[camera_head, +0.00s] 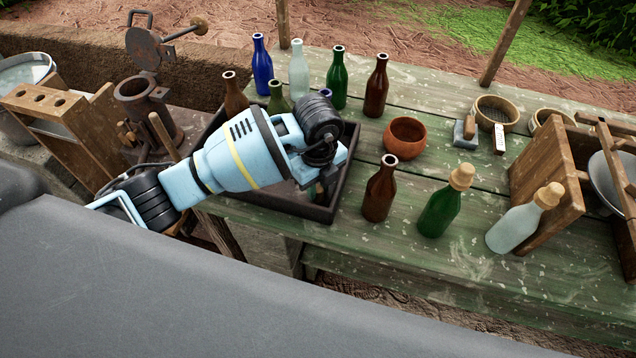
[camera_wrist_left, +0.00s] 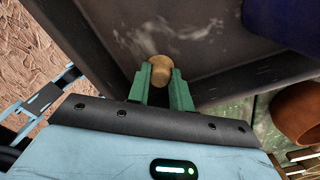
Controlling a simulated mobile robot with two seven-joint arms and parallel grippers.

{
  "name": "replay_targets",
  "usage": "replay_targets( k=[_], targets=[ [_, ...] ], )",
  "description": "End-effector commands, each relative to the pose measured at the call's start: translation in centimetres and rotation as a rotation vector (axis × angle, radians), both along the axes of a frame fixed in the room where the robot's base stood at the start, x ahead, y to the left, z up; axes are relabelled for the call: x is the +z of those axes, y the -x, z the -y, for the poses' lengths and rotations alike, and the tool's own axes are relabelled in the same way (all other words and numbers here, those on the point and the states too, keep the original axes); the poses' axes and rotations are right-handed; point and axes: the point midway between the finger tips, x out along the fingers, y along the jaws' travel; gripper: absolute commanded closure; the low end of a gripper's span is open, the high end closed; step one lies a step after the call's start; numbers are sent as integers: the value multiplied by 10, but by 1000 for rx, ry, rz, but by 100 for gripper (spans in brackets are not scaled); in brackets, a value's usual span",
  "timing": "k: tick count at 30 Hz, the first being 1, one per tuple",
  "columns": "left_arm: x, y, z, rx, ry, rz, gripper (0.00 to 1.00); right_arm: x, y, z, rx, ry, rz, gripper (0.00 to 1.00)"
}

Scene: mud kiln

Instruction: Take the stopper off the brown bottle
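A brown bottle (camera_head: 379,193) stands upright at the front of the green table, right of the dark tray (camera_head: 338,200). Its mouth is open and bare. My left gripper (camera_head: 316,188) is over the tray, to the left of this bottle and apart from it. In the left wrist view its green fingers are closed on a tan cork stopper (camera_wrist_left: 161,68), held above the tray floor. The arm hides the stopper in the head view. My right gripper is not in view.
A green bottle (camera_head: 440,206) and a pale bottle (camera_head: 523,219), both corked, stand to the right. An orange bowl (camera_head: 405,137) is behind the brown bottle. Several uncorked bottles stand at the back, and some are in the tray. A wooden rack (camera_head: 545,180) stands at the right.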

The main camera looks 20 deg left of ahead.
Motion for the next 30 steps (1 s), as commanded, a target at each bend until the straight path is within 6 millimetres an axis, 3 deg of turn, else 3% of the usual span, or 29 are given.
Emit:
replay_targets(
  k=[1, 5, 16, 20, 30],
  targets=[
    [0, 0, 0, 0, 0, 0, 73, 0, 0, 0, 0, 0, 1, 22],
    [0, 0, 0, 0, 0, 0, 57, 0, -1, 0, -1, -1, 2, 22],
    [6, -1, 0, 0, 0, 2, 57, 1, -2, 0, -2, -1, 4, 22],
    [24, -1, 0, 0, 1, 4, 57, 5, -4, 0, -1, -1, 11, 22],
    [92, -1, 0, 0, 1, 6, 57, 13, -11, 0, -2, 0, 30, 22]
  ],
)
